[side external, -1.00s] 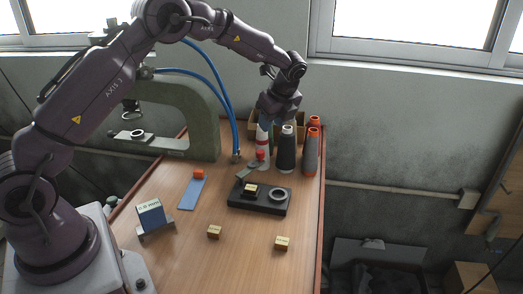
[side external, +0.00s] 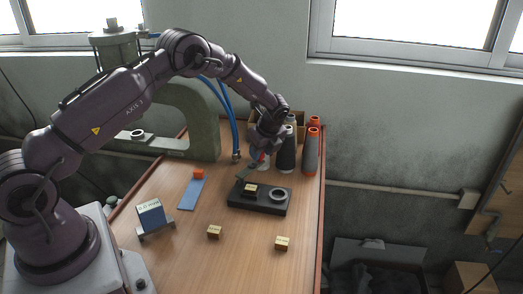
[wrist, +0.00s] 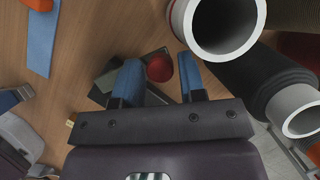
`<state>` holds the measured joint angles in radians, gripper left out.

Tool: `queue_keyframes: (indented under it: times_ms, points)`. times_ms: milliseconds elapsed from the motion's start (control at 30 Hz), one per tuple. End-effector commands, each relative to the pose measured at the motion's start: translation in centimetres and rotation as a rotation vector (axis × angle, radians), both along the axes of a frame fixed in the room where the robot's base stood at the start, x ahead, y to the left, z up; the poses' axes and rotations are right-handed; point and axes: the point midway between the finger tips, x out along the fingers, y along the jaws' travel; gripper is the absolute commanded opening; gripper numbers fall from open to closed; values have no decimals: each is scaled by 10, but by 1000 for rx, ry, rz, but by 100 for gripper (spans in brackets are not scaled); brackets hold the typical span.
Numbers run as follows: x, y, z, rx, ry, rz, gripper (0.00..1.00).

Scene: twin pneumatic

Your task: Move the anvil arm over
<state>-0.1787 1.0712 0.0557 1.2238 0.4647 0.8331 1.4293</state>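The anvil arm is a grey-green bar (side external: 246,173) at the back of a black base (side external: 262,208), with a red ball knob at its far end. In the wrist view the red knob (wrist: 159,67) shows between the blue fingertips of my gripper (wrist: 161,76), closer to the left finger, with a gap on the right. My gripper (side external: 258,157) is open, pointing down at the knob from above; contact cannot be told. The black base carries a wooden block (side external: 250,189) and a grey ring (side external: 278,195). My gripper partly hides the knob in the side view.
Thread cones (side external: 312,150) stand close behind and right of my gripper; a cone's white end (wrist: 222,20) is near the right finger. A green press frame (side external: 205,125) with blue hoses stands left. Small wooden blocks (side external: 214,232) lie in front, with clear table around them.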

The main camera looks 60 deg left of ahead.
Motion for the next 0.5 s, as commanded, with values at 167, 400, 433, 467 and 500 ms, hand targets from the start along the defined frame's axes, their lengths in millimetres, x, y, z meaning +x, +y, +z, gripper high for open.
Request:
queue_keyframes:
  times_ms: [167, 400, 433, 467, 500]
  points:
    - [0, 0, 0, 0, 0, 0, 14]
    - [0, -1, 1, 0, 0, -2, 0]
    - [0, -1, 1, -1, 0, -3, 0]
    - [0, -1, 1, -1, 0, -6, 0]
    - [0, -2, 1, -1, 0, -13, 0]
